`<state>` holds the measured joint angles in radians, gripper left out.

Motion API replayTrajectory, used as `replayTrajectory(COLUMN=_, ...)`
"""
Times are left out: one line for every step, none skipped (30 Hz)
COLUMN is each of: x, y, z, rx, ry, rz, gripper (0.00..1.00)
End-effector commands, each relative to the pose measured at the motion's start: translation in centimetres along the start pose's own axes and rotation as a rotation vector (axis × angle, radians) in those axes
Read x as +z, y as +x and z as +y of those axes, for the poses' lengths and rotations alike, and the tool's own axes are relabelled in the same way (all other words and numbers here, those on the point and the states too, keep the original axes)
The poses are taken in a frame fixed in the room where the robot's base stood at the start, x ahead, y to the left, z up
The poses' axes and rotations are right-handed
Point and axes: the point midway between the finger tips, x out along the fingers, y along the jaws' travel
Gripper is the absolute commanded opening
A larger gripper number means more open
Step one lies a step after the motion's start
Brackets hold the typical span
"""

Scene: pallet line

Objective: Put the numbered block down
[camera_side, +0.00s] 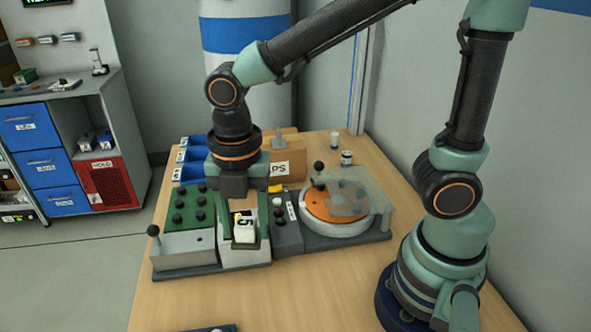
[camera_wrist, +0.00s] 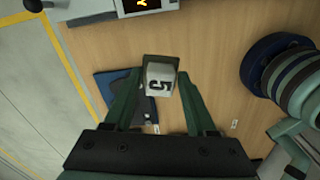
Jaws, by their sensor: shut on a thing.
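The numbered block (camera_side: 244,229) is white with a dark 5 on it. My gripper (camera_side: 245,222) is shut on it, with the green fingers on either side. In the side view the block appears in front of the pale middle part of the station (camera_side: 243,258); I cannot tell how high it is or whether it touches anything. In the wrist view the block (camera_wrist: 160,82) sits between the fingertips (camera_wrist: 160,76), its 5 turned on its side. A dark blue flat item (camera_wrist: 112,90) lies on the table beyond and partly behind the fingers.
An orange turntable (camera_side: 330,204) under a clear cover is right of the block. A lever with a black knob (camera_side: 153,231) stands at the left. A cardboard box (camera_side: 290,164) and small bottles (camera_side: 346,158) are behind. The front table (camera_side: 300,295) is mostly clear.

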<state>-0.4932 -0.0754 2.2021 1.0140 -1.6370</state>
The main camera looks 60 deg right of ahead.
Motion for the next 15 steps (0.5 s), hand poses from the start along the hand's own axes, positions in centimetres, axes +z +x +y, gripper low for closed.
replayTrajectory(x=0.0, y=-1.0, z=0.1, rx=0.006, ry=0.000, rz=0.000, gripper=0.00)
replayTrajectory(x=0.0, y=-1.4, z=0.0, rx=0.004, ry=0.000, rz=0.000, gripper=0.00)
replayTrajectory(x=0.0, y=-2.0, z=0.1, rx=0.004, ry=0.000, rz=0.000, gripper=0.00)
replayTrajectory(x=0.0, y=-2.3, z=0.1, rx=0.004, ry=0.000, rz=0.000, gripper=0.00)
replayTrajectory(x=0.0, y=-2.6, z=0.1, rx=0.003, ry=0.000, rz=0.000, gripper=0.00)
replayTrajectory(x=0.0, y=-3.0, z=0.0, rx=0.001, ry=0.003, rz=0.000, gripper=0.00)
replayTrajectory(x=0.1, y=-3.2, z=0.1, rx=0.002, ry=0.008, rz=0.000, gripper=0.00)
replayTrajectory(x=0.2, y=-3.3, z=0.1, rx=0.002, ry=0.019, rz=0.000, gripper=0.00)
replayTrajectory(x=0.3, y=-3.5, z=0.0, rx=0.000, ry=0.041, rz=0.000, gripper=0.00)
replayTrajectory(x=0.5, y=-3.5, z=0.0, rx=0.000, ry=0.066, rz=0.000, gripper=0.00)
replayTrajectory(x=0.8, y=-3.5, z=0.0, rx=-0.001, ry=0.098, rz=0.000, gripper=0.00)
replayTrajectory(x=1.2, y=-3.5, z=0.0, rx=-0.002, ry=0.153, rz=0.000, gripper=0.00)
replayTrajectory(x=1.6, y=-3.5, z=0.0, rx=-0.002, ry=0.202, rz=0.000, gripper=0.00)
replayTrajectory(x=2.0, y=-3.4, z=0.0, rx=-0.002, ry=0.258, rz=0.000, gripper=0.00)
replayTrajectory(x=2.7, y=-3.3, z=0.0, rx=-0.002, ry=0.342, rz=0.000, gripper=0.00)
